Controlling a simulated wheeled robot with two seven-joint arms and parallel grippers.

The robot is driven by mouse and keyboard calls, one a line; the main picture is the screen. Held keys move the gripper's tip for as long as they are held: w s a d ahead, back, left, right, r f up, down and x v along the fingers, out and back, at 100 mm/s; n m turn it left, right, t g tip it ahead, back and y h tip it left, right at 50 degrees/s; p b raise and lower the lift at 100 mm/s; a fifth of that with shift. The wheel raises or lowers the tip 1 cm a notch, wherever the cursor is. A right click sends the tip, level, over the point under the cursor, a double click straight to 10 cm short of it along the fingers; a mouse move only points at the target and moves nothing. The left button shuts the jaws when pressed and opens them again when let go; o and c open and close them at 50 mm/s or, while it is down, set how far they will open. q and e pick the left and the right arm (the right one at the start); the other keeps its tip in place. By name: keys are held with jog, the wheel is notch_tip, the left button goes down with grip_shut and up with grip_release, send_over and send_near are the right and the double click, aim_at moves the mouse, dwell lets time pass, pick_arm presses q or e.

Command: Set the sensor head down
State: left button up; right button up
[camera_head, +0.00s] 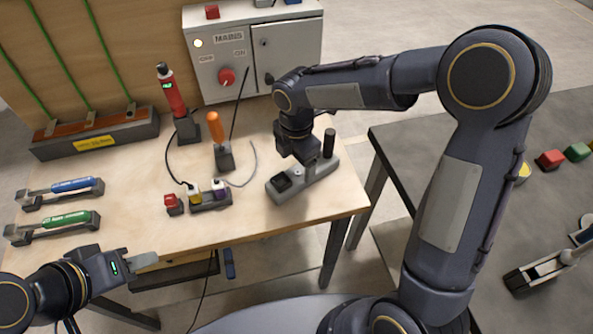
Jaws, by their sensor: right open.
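A grey block (318,182) lies near the right end of the wooden bench, with a dark square part (283,182) on its left end and an upright black cylinder (329,143) at its far right. I cannot tell for sure which part is the sensor head. My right gripper (311,164) points down right over the middle of the block, between the dark square and the cylinder. It is open; its fingertips are mostly hidden, and I cannot tell whether they touch the block. My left gripper (143,260) is at the bench's front edge, away from the block; its finger gap is not visible.
The wooden bench (130,225) also bears a red tool (172,97), an orange-handled tool (216,127), a small socket block (210,200), a red piece (172,203), and blue (72,185) and green (66,219) tools in holders. A mains box (225,60) stands behind. A dark table (400,150) is right.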

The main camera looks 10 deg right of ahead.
aim_at(296, 173)
notch_tip(296, 173, up, 7)
jog(key=s+d+r+m+t+y, duration=0.2)
jog(key=s+d+r+m, duration=0.2)
jog(key=s+d+m, duration=0.55)
jog(key=s+f+m+t+y, duration=0.1)
jog(key=s+m+t, duration=0.2)
jog(key=s+m, duration=0.8)
jog(key=m, duration=0.4)
jog(key=shift+s+f+t+y, duration=0.3)
jog(key=shift+s+f+y, duration=0.05)
jog(key=shift+f+y, duration=0.05)
